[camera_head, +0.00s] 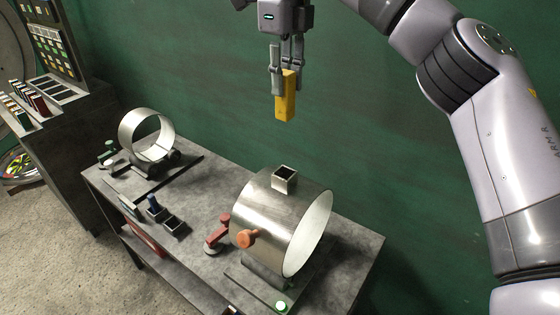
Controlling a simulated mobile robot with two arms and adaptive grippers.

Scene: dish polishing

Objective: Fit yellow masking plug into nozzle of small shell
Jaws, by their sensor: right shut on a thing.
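The yellow masking plug (286,101) is a long square block. My right gripper (284,74) is shut on its upper part and holds it upright in the air, in front of the green wall and above the table's back edge. The small shell (133,126) is an open metal ring lying on its side on a dark cradle at the far left of the table. I cannot make out its nozzle. The plug is apart from it, well to its right. My left gripper is not in view.
A larger metal shell (262,218) with a square nozzle (285,177) on top stands at the table's front right. A red clamp (217,232), an orange knob (247,238) and small dark bins (175,225) are nearby. A dark cabinet (66,140) stands left.

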